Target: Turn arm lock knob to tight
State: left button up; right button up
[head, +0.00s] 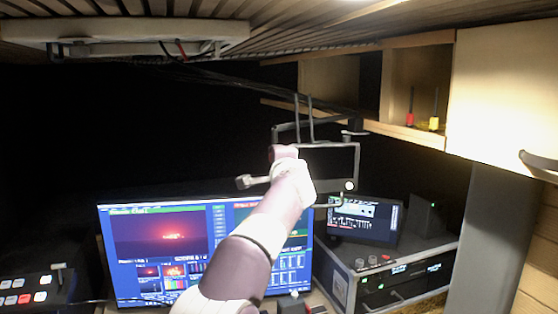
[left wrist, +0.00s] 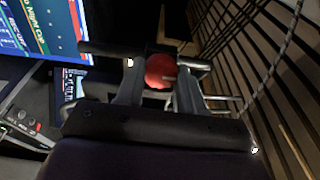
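In the left wrist view a round red knob (left wrist: 160,71) sits between the two fingers of my left gripper (left wrist: 161,82). The knob fills the gap, with a finger against each side. A small pale pointer or bar shows on the knob's face; I cannot read any marking of its setting. A dark bar of the monitor arm (left wrist: 105,50) runs behind the fingertips. In the head view my left arm reaches up from the bottom to the monitor arm (head: 290,126) beside a small dark screen (head: 335,161); its wrist hides the knob and fingers. My right gripper is not in view.
A rack case (head: 340,285) with a smaller screen (head: 364,218) stands to the right, and a switch panel (head: 28,294) at left. Shelves (head: 405,130) and the slatted ceiling (head: 190,30) bound the space above.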

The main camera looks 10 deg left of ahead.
pick_arm(q)
jog(key=o, duration=0.4)
jog(key=b+v, duration=0.8)
jog(key=v, duration=0.4)
jog(key=shift+s+f, duration=0.15)
jog(key=shift+s, duration=0.15)
